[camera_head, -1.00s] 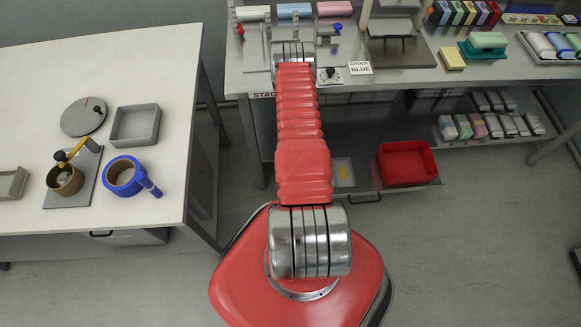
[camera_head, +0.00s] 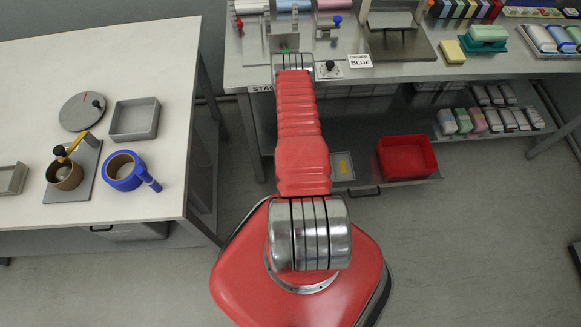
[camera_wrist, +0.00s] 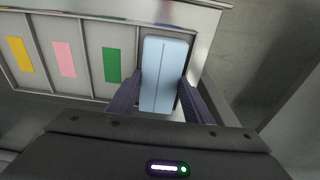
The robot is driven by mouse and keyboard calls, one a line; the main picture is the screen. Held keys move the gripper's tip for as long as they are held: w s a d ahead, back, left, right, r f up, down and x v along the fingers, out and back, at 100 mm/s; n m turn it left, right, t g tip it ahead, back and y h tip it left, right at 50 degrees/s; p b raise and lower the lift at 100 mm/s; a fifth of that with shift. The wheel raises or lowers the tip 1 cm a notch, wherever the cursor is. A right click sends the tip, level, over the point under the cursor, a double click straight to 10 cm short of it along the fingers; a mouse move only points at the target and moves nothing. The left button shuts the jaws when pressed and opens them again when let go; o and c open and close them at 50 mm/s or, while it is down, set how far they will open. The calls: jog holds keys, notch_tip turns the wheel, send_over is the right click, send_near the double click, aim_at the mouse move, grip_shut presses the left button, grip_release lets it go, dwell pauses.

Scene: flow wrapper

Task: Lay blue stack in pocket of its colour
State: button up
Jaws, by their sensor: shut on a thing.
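The light blue stack (camera_wrist: 163,75) is upright in the wrist view, between the two dark fingers of my gripper (camera_wrist: 161,79), which is shut on it. It is over the right end of a grey pocket tray (camera_wrist: 90,9). The tray's other pockets show a yellow patch (camera_wrist: 19,54), a pink patch (camera_wrist: 64,59) and a green patch (camera_wrist: 112,65). The stack covers most of the rightmost pocket, so its colour patch is hidden. I cannot tell whether the stack touches the pocket floor. In the head view my arm hides the gripper and the stack.
A sign reading BLUE (camera_head: 360,62) stands on the far bench's front edge. A black-knobbed fixture (camera_head: 328,70) is right of my arm. A red bin (camera_head: 406,157) sits on the shelf below.

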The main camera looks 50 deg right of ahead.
dwell(0.6)
jog(key=o, duration=1.2)
jog(key=shift+s+a+r, duration=0.2)
jog(key=shift+a+r, duration=0.05)
jog(key=shift+r, duration=2)
jog(key=shift+s+a+r, duration=0.15)
jog(key=shift+a+r, duration=0.05)
jog(key=shift+r, duration=2.05)
jog(key=shift+s+a+r, duration=0.2)
jog(key=shift+a+r, duration=0.05)
jog(key=shift+r, duration=2)
